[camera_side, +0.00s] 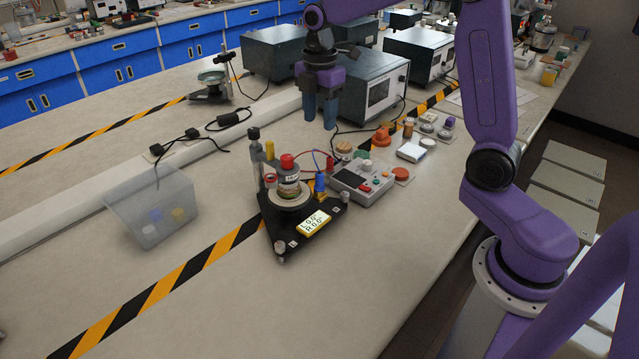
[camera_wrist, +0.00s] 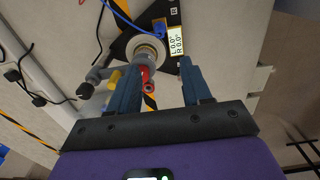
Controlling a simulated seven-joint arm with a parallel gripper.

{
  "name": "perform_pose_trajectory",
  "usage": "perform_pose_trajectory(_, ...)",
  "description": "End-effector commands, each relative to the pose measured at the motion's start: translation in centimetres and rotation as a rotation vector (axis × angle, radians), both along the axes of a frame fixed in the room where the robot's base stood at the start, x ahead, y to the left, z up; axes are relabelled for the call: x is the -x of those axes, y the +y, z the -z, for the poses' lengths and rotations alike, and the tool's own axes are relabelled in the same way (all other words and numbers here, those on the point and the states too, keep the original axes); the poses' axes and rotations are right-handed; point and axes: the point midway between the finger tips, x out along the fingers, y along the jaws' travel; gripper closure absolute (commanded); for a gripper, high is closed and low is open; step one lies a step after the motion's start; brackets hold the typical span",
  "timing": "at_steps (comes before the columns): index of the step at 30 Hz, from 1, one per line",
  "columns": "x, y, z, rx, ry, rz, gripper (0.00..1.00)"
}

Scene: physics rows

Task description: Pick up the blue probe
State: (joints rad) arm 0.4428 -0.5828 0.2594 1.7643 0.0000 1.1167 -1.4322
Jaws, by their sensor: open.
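The blue probe (camera_side: 320,184) stands upright at the right side of the black triangular stand (camera_side: 273,237), beside the yellow-framed display. In the wrist view a blue piece (camera_wrist: 159,27) with a blue wire shows near the display, beyond my fingertips. My gripper (camera_side: 320,123) is open and empty, pointing down, behind and above the stand and apart from the probe. In the wrist view its two fingers (camera_wrist: 161,64) are spread, with a red part (camera_wrist: 148,84) seen between them. The probe's lower end is hard to make out.
A grey meter box (camera_side: 361,183) is close on the right. A clear bin (camera_side: 153,210) is at left. Dark instruments (camera_side: 362,85) stand behind. The front bench is clear.

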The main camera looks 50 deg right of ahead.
Motion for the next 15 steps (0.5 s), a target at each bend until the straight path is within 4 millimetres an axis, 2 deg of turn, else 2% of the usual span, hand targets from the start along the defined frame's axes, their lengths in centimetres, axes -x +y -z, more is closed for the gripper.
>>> perform_pose_trajectory(15,0.2,0.0,9.3,0.001,0.007,0.002,0.52)
